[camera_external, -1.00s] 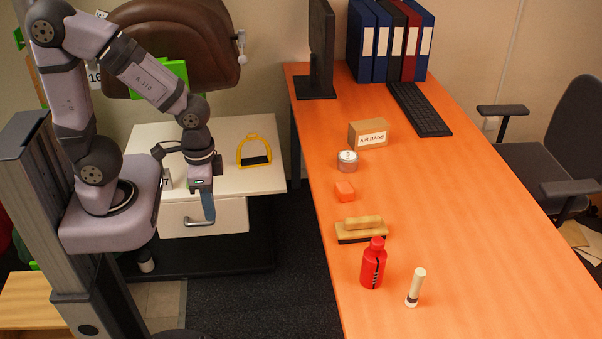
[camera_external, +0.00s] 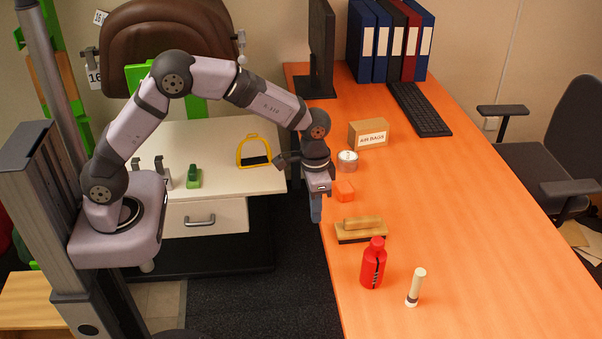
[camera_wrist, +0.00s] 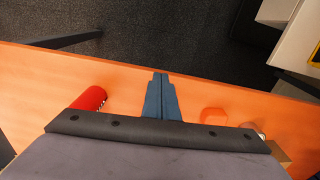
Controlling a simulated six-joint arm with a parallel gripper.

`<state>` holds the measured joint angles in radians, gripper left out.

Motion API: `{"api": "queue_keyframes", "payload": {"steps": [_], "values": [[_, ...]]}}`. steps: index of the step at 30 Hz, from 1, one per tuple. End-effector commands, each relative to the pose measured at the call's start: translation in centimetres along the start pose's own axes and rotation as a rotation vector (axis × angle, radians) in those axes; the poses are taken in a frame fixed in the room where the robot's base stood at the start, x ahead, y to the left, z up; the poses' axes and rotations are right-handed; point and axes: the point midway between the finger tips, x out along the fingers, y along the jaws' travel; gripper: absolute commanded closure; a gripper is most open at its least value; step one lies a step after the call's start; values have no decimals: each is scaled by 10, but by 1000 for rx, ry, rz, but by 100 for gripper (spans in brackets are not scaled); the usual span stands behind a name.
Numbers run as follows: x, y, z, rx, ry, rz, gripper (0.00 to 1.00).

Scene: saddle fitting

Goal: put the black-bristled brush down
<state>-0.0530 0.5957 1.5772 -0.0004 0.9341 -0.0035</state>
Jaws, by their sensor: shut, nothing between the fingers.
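The brush (camera_external: 361,230) has a wooden block, a wooden handle on top and a dark bristle strip underneath. It lies on the orange desk (camera_external: 455,215), near its left edge. My gripper (camera_external: 316,218) points down at the desk's left edge, just left of the brush and apart from it. Its blue fingers are shut and empty. In the wrist view my gripper (camera_wrist: 160,80) shows its fingers together, over the desk edge and the dark floor. I cannot make out the brush in the wrist view.
A red bottle (camera_external: 373,263) and a pale cylinder (camera_external: 416,287) stand in front of the brush. An orange block (camera_external: 344,191), a round tin (camera_external: 347,161) and a cardboard box (camera_external: 368,133) sit behind it. The desk's right side is clear. A yellow stirrup (camera_external: 254,151) rests on the white cabinet.

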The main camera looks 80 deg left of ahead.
Motion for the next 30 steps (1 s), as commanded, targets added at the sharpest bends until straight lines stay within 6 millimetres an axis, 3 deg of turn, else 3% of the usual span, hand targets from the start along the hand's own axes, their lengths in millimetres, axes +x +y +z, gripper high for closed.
{"api": "queue_keyframes", "payload": {"steps": [1, 4, 7, 14, 20, 30], "values": [[-12, 0, -12, 0, 22, 0, 100], [-27, 0, -19, 0, 24, 0, 100], [-26, 0, -7, 0, -22, 0, 100], [-24, 0, -3, -1, -36, 0, 100], [-10, 0, -2, -1, -38, 0, 100], [49, 0, 1, -1, -41, 0, 100]]}}
